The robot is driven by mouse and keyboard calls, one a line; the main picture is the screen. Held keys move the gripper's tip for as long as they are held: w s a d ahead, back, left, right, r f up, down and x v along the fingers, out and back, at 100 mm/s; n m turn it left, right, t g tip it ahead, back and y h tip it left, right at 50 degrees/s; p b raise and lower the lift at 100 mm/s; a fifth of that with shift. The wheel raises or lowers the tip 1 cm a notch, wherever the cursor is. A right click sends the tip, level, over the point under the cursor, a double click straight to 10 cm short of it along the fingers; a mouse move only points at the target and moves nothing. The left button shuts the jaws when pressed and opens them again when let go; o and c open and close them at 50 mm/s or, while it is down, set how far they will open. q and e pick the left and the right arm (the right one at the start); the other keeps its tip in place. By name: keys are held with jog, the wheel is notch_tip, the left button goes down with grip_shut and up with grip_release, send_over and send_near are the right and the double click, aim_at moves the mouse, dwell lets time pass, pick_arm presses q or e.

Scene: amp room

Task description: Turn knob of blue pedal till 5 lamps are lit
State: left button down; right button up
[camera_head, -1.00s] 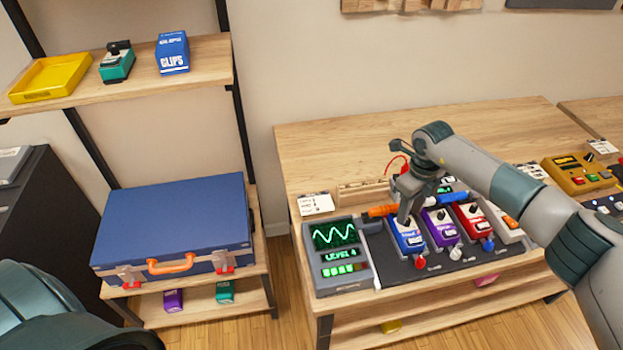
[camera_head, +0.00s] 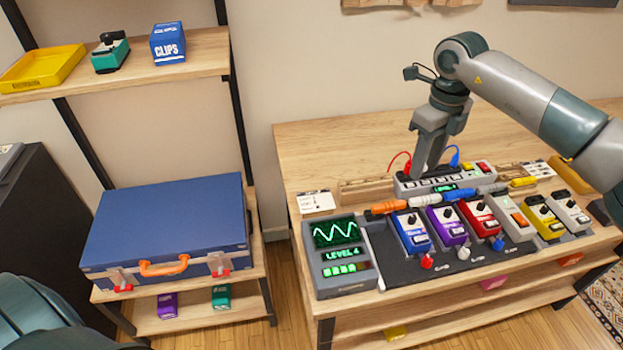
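The blue pedal (camera_head: 411,238) stands leftmost in the row on the dark board, its black knob (camera_head: 409,218) uncovered on top. The meter box (camera_head: 345,258) to its left shows a green wave and reads "LEVEL 4". Its lamp row (camera_head: 346,270) has several green lamps lit, with a dark red one at the right end. My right gripper (camera_head: 427,172) points down behind the pedals, above or in front of the white power strip, apart from the blue pedal. It seems empty; I cannot tell the gap between its fingers. My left gripper is out of view.
Purple (camera_head: 446,226) and red (camera_head: 480,218) pedals stand close to the blue one's right, with more pedals beyond. The power strip (camera_head: 405,187), coloured plugs and cables lie behind. The table's back left (camera_head: 320,150) is clear. A blue case (camera_head: 165,228) lies on the left shelf.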

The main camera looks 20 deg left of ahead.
jog(key=s+a+f+g+y, duration=0.1)
jog(key=s+a+f+y, duration=0.1)
jog(key=s+a+y, duration=0.3)
jog(key=s+a+f+g, duration=0.1)
jog(key=s+a+f, duration=0.1)
jog(key=a, duration=0.5)
jog(key=s+a+r+m+g+y, duration=0.1)
jog(key=s+a+r+y, duration=0.2)
jog(key=s+a+y, duration=0.3)
jog(key=shift+s+a+r+g+y, duration=0.35)
jog(key=shift+a+y, duration=0.45)
jog(key=shift+a, duration=0.6)
